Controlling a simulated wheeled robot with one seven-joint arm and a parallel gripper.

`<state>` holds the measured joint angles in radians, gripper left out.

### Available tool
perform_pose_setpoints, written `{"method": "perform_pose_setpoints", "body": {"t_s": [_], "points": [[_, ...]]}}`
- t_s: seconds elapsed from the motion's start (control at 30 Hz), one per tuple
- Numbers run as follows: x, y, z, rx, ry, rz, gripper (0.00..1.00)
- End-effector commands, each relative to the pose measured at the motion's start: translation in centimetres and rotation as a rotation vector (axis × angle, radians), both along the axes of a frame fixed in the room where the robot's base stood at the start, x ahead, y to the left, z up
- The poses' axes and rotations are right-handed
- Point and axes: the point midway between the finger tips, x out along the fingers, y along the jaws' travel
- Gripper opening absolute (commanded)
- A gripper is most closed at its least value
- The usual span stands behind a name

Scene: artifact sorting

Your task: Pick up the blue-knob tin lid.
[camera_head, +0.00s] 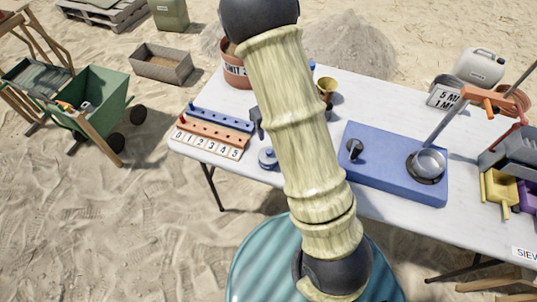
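A small round blue-and-white piece (267,158), which looks like the blue-knob tin lid, lies on the white table near its front edge. It is just left of my pale, ribbed arm, with clear tabletop around its left side. My arm crosses the middle of the view from top to bottom and hides part of the table. My gripper does not show. A small dark part (256,120) sticks out at the arm's left edge above the lid; I cannot tell what it is.
Left of the lid is a numbered peg rack (215,133). A terracotta bucket (234,72) and brass cup (326,87) stand behind. A green cart (95,95) is left.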

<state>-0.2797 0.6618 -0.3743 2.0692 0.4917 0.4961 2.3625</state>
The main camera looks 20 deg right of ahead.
Motion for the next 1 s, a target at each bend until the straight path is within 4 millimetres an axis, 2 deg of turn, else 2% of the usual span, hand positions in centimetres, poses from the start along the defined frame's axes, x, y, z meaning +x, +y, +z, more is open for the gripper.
{"method": "perform_pose_setpoints", "body": {"t_s": [0.2, 0.33, 0.77, 1.0], "points": [[-0.1, -0.1, -4.0, 0.001, 0.003, -0.002, 0.47], [0.0, -0.1, -5.7, 0.0, 0.002, -0.001, 0.47], [0.0, 0.0, -6.3, 0.0, 0.0, 0.001, 0.47], [0.4, 0.1, -8.6, 0.0, 0.003, -0.001, 0.47]]}}
